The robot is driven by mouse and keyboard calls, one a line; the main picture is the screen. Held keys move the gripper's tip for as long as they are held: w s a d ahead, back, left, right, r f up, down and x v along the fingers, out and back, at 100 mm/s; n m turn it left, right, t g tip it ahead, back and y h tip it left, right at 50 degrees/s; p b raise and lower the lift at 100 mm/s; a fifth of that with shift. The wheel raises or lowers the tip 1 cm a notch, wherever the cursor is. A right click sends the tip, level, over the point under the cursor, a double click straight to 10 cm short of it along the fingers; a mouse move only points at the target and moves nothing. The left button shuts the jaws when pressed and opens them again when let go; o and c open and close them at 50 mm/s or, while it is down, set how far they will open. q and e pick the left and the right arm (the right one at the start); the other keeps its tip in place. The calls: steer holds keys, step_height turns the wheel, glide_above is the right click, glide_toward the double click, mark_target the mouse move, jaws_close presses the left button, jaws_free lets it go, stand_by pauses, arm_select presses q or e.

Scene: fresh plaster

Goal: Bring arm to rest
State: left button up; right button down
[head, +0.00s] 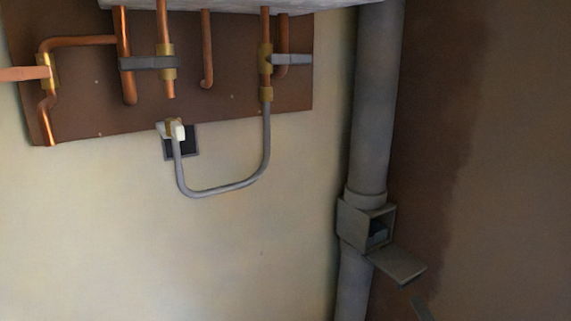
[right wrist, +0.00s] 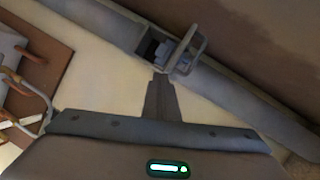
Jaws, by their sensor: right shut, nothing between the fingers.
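My right gripper (head: 421,308) shows only as a small dark tip at the bottom of the head view, just below the open flap of a box on a grey pipe. In the right wrist view the right gripper (right wrist: 161,78) has its fingers together with nothing between them. They point toward the pipe box, and I cannot tell whether they touch it. My left gripper is not in view.
The grey pipe (head: 373,110) runs down the wall. Its box (head: 353,225) is open, with a flap (head: 399,266) sticking out and something bluish inside. Copper pipes (head: 122,60) and a grey hose (head: 222,188) are at upper left. The lower left wall is bare.

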steer(key=s+a+f+m+g+h, duration=0.2)
steer(key=s+f+m+g, duration=0.1)
steer(key=s+f+m, duration=0.45)
steer(key=s+a+f+m+g+h, duration=0.3)
steer(key=s+f+m, duration=0.3)
steer(key=f+m, duration=0.2)
steer(key=s+a+f+m+g+y, duration=0.2)
steer(key=s+a+f+m+g, duration=0.15)
steer(key=s+a, duration=0.4)
steer(key=s+a+f+m+g+y, duration=0.25)
steer(key=s+a+f, duration=0.25)
steer(key=s, duration=0.5)
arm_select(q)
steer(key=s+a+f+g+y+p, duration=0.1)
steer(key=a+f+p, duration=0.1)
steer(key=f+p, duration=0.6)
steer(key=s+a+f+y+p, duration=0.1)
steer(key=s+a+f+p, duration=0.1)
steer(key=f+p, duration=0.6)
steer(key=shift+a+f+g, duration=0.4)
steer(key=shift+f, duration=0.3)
arm_select(e)
steer(key=s+d+f+g+h, duration=0.1)
steer(key=d+f, duration=0.1)
steer(key=f, duration=0.6)
steer(key=s+d+f+g+h, duration=0.1)
steer(key=d+f, duration=0.2)
steer(key=f, duration=0.6)
steer(key=shift+s+d+g, duration=0.2)
steer(key=shift+g, duration=0.1)
